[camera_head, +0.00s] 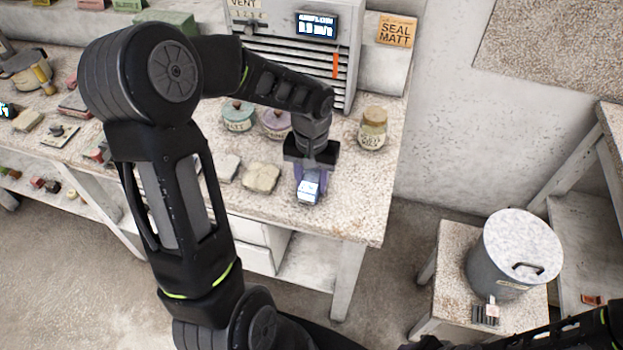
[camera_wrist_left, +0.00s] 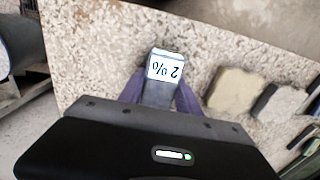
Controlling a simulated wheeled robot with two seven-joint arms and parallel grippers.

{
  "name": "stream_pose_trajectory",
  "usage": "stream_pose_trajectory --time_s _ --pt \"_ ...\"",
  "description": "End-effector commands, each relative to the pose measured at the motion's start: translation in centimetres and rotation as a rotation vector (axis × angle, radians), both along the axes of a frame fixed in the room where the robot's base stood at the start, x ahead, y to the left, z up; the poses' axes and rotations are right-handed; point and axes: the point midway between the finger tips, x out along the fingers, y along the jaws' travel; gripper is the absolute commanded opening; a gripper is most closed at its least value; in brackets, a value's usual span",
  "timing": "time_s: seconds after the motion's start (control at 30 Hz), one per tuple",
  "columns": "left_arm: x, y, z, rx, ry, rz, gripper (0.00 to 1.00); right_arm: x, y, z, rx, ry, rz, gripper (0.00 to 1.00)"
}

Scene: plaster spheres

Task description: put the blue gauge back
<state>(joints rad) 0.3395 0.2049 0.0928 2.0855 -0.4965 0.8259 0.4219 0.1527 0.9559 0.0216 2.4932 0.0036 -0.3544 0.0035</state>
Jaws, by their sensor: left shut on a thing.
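My left gripper (camera_head: 309,180) reaches down over the front right part of the speckled bench (camera_head: 350,220). It is shut on a small blue-grey gauge (camera_head: 308,190) with a white display. In the left wrist view the gauge (camera_wrist_left: 162,72) sits between the purple fingers of my left gripper (camera_wrist_left: 160,98), and its display reads 2%, upside down. I cannot tell whether the gauge touches the bench top.
Two pale blocks (camera_head: 261,177) lie left of the gripper. A labelled jar (camera_head: 373,129) stands to its right, and teal (camera_head: 238,116) and purple (camera_head: 275,123) lidded pots behind. A grey vent cabinet (camera_head: 300,60) stands at the back. A lidded bin (camera_head: 513,255) stands on a low stand.

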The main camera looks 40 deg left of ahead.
Motion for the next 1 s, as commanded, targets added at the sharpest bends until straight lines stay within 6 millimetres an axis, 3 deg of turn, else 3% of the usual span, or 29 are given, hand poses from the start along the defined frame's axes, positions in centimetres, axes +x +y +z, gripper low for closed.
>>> stream_pose_trajectory --time_s 0.03,0.07,0.3,0.73,1.0 --pt "0.0 0.0 -0.3 0.0 -0.001 0.0 0.02 0.0 0.0 -0.3 0.001 -0.001 0.0 0.36" --pt "0.0 0.0 -0.2 0.0 0.0 0.0 0.42 0.0 0.0 -0.2 0.001 0.0 0.0 0.36" --pt "0.0 0.0 -0.1 0.0 0.0 0.0 0.62 0.0 0.0 -0.1 0.001 0.0 0.0 0.36" --pt "0.1 0.0 0.8 0.001 -0.002 0.001 0.62 0.0 0.0 0.1 0.0 0.0 0.0 0.36" --pt "0.1 0.0 5.5 0.002 -0.006 0.0 0.62 0.0 0.0 -0.2 0.001 -0.001 0.0 0.36"
